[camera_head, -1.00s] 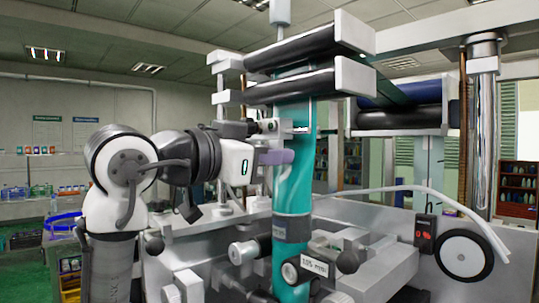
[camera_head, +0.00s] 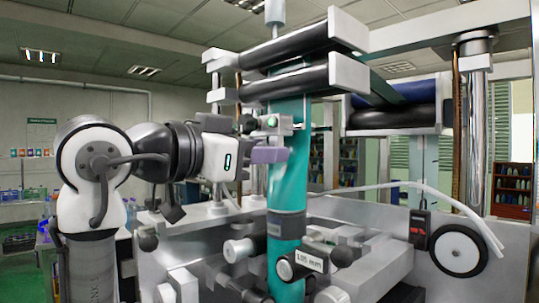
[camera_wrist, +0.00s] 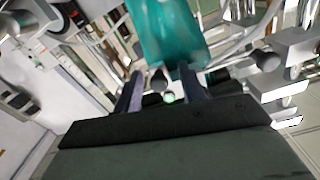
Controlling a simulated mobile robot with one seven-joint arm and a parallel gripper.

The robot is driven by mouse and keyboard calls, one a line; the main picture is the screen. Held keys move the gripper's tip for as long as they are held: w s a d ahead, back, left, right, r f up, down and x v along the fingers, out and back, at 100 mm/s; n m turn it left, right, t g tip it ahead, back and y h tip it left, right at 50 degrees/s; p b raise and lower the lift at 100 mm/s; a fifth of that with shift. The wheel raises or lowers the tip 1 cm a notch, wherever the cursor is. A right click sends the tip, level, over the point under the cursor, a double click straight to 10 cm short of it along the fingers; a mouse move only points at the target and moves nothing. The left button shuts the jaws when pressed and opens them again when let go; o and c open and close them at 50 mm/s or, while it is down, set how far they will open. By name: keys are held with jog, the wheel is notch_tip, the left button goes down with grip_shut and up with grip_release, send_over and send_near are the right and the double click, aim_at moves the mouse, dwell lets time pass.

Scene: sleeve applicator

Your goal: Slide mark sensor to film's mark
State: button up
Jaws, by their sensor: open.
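The teal film (camera_head: 290,180) hangs vertically from the rollers in the head view, with a dark band (camera_head: 287,225) across it lower down. A small grey block with a green light (camera_head: 272,123), which looks like the mark sensor, is beside the upper film, well above the band. My gripper (camera_head: 268,155) is just below this block, its purple fingers close to the film; contact is unclear. In the wrist view my gripper (camera_wrist: 160,80) is open, with a round green-lit part (camera_wrist: 168,97) between the fingers in the picture. The film (camera_wrist: 168,35) is just ahead.
Black rollers (camera_head: 290,90) in grey brackets are above my gripper. Below are metal blocks and a cylinder labelled in mm (camera_head: 300,263).

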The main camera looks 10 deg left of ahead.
jog(key=b+v, duration=0.3)
jog(key=v, duration=0.8)
jog(key=shift+s, duration=0.3)
jog(key=shift+a, duration=0.15)
